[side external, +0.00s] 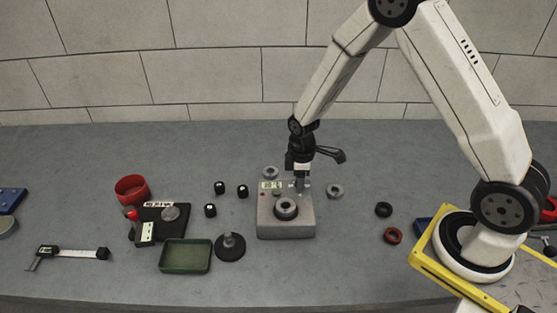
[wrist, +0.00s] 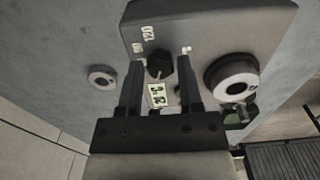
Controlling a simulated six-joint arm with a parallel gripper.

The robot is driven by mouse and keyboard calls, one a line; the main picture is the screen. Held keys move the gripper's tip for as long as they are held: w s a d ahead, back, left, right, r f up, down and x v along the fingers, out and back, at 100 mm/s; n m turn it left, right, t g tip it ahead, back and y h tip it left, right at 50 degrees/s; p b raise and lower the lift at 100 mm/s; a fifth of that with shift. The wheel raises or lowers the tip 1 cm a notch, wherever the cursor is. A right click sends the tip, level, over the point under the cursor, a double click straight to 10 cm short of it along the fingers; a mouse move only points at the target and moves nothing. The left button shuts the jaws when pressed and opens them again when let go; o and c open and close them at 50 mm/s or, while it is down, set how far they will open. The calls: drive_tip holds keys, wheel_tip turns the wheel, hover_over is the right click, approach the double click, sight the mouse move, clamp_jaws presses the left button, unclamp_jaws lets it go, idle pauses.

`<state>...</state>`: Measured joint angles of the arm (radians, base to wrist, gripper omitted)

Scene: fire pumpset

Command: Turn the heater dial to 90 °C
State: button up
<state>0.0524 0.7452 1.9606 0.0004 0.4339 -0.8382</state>
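The heater is a grey box (side external: 285,222) on the table; its top face fills much of the wrist view (wrist: 210,25). A small black dial (wrist: 159,66) sits on that face, with "120" and another partly hidden number printed beside it. I cannot read the dial's setting. My gripper (side external: 299,186) points down over the back of the heater. In the wrist view, my gripper (wrist: 159,62) has its two fingers apart, one on each side of the dial, with gaps visible. A small display (wrist: 157,95) lies near the dial, its digits unclear.
A ring (side external: 286,208) sits on the heater's top, right of the dial in the wrist view. A green tray (side external: 185,256), a black-based peg (side external: 230,247) and black nuts (side external: 219,188) lie left.

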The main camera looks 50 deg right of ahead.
clamp_jaws()
drive_tip(key=shift+m, duration=0.4)
drive_tip(key=m, duration=0.3)
drive_tip(key=shift+m, duration=0.3)
drive_tip(key=m, duration=0.4)
drive_tip(key=shift+m, duration=0.3)
drive_tip(key=m, duration=0.8)
drive_tip(key=shift+m, duration=0.4)
